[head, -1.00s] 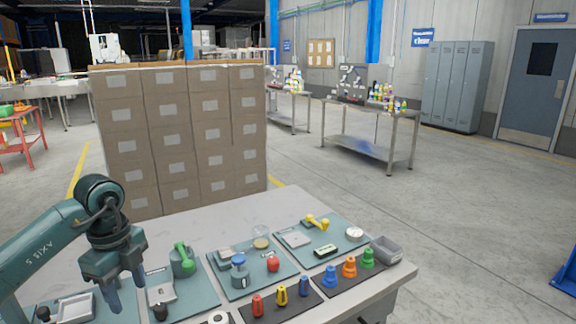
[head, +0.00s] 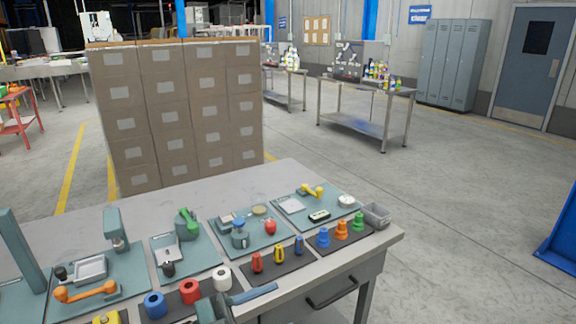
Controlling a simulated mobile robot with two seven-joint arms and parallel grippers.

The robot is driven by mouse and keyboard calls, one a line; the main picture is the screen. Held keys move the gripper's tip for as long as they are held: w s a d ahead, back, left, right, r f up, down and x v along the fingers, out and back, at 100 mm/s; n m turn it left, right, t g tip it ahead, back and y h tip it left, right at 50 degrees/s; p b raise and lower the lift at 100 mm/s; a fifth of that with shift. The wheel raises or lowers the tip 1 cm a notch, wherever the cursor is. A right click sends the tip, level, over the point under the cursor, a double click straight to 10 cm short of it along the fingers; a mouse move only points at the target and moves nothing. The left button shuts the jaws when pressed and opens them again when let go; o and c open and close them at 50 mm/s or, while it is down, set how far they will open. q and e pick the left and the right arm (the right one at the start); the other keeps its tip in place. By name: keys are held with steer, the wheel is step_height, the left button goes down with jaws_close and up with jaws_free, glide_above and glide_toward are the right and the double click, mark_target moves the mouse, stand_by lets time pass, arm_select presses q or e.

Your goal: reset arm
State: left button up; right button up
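Neither of my grippers can be made out in the head view. The workbench (head: 190,202) stands in front of me, with teal mats and small stations on it. A teal part with a blue-grey bar (head: 252,294) reaches in at the bottom edge, over the front of the bench. It is cut off, and I cannot tell whether it is a fixture or part of me.
A wall of stacked brown boxes (head: 180,110) stands behind the bench. Blue, red and white rings (head: 190,291) lie near its front. A grey bin (head: 376,215) sits at its right corner. Open floor (head: 470,220) lies to the right.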

arm_select(q)
steer(key=a+f+n+t+y, duration=0.8)
steer(key=f+n+t+y, duration=0.3)
steer(key=n, duration=0.4)
steer(key=s+a+f+n+g+y, duration=0.3)
steer(key=s+f+g+y, duration=0.2)
steer(key=s+f, duration=0.6)
steer(key=shift+s+f+g, duration=0.35)
steer(key=shift+f+g, duration=0.25)
steer(key=shift+g, duration=0.3)
steer(key=shift+a, duration=0.1)
steer(key=shift+c, duration=0.3)
